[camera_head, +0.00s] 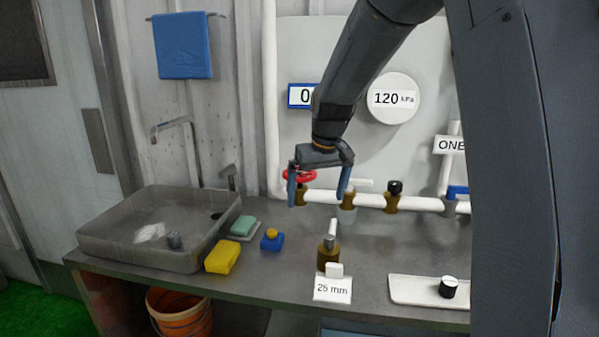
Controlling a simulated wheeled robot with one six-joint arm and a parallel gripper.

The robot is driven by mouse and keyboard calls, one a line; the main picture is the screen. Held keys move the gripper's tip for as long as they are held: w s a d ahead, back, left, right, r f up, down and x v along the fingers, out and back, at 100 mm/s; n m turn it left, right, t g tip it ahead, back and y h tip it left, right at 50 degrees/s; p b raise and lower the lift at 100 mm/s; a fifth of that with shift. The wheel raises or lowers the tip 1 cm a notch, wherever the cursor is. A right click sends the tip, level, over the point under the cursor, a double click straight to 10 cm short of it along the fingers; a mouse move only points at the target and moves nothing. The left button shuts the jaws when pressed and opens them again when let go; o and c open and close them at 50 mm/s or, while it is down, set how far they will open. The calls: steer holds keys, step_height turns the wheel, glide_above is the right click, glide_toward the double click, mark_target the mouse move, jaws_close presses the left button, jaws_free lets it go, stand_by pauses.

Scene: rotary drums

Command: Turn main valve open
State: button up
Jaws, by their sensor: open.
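A white pipe (320,197) runs along the wall behind the counter and carries several valves. At its left is a brass valve with a red handwheel (303,175). Beside it is a valve with a white handle (362,184), then one with a black knob (394,187), then one with a blue handle (458,190). No label readable here says which is the main valve. My gripper (318,188) is open and points down in front of the red handwheel and the white-handled valve. Its left finger overlaps the handwheel in the picture; I cannot tell whether they touch.
A round gauge (394,98) reads 120 kPa; a blue-framed display (298,96) is partly hidden by my arm. The counter holds a sink (150,240), a yellow sponge (222,257), a blue item (271,243), a brass fitting (328,258) by a "25 mm" card (332,290) and a white tray (405,290).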

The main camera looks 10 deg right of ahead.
steer(key=n+t+b, duration=0.1)
glide_toward(302, 173)
steer(key=shift+w+f+y, duration=0.2)
steer(key=shift+w+y, duration=0.1)
steer(key=shift+w, duration=0.05)
steer(key=shift+w+f, duration=0.3)
steer(key=shift+p+x, duration=0.85)
steer(key=shift+x, duration=2.55)
steer(key=c, duration=0.8)
steer(key=shift+n+y+b, duration=0.4)
steer(key=shift+n+b, duration=0.15)
steer(key=shift+n, duration=0.65)
steer(key=shift+c, duration=0.2)
